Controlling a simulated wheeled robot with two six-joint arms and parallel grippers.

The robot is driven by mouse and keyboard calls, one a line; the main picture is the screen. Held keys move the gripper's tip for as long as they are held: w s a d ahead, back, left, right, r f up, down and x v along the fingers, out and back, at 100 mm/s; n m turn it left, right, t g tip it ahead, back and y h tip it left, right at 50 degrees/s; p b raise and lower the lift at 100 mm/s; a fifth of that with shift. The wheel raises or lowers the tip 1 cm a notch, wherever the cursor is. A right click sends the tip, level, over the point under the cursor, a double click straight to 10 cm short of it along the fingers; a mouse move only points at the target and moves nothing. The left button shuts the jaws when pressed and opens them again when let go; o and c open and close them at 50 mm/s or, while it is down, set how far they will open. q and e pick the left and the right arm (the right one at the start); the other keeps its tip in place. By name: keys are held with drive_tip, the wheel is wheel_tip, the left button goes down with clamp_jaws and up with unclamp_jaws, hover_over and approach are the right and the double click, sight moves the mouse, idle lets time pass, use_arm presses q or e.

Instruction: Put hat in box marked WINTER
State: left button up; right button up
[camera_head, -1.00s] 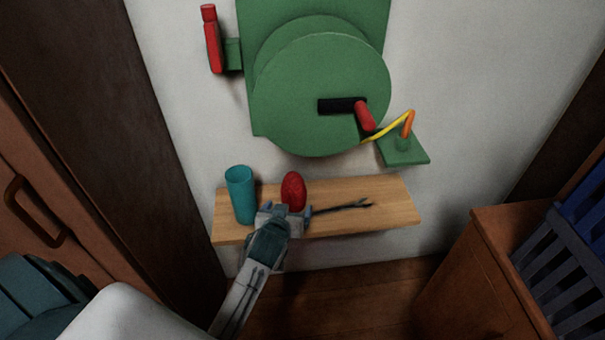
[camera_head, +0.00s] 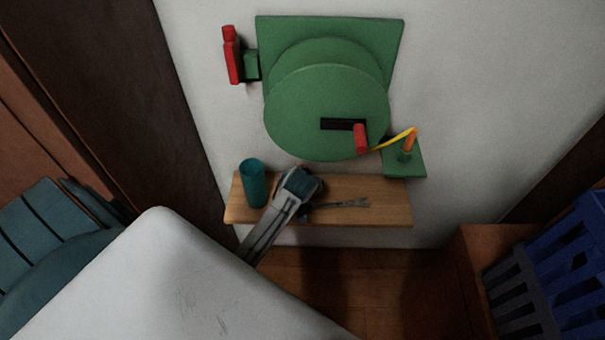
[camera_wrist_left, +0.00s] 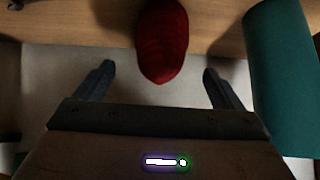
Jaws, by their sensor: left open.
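A red rounded thing (camera_wrist_left: 162,40) on the wooden shelf shows in the left wrist view, in line with the gap between my left gripper's (camera_wrist_left: 158,72) fingers. I cannot tell if it is the hat. In the head view my left gripper (camera_head: 304,186) is over the shelf and hides it. The fingers are spread apart and hold nothing. No marking WINTER is readable. A blue crate (camera_head: 577,262) and a grey crate (camera_head: 517,300) stand at the lower right, partly cut off. My right gripper is out of view.
A teal cup (camera_head: 253,184) stands left of the gripper on the shelf (camera_head: 395,206); it also shows in the wrist view (camera_wrist_left: 283,75). A grey wrench (camera_head: 345,203) lies to the right. A green wheel (camera_head: 326,112) with a red-handled crank is on the wall above.

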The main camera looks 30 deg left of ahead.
use_arm(q)
drive_tip(key=x, duration=0.2)
drive_tip(key=shift+w+a+f, duration=0.1)
drive_tip(key=shift+w+f, duration=0.1)
drive_tip(key=shift+w, duration=0.05)
drive_tip(key=shift+w+a+r+p+x, duration=0.1)
drive_tip(key=shift+p+x, duration=0.15)
drive_tip(key=shift+x, duration=1)
drive_tip(key=shift+w+a+r+p+x, duration=0.15)
drive_tip(key=shift+p+x, duration=0.1)
drive_tip(key=shift+x, duration=1)
drive_tip(key=c, duration=1.2)
drive_tip(key=shift+o, duration=0.2)
drive_tip(key=shift+r, duration=0.15)
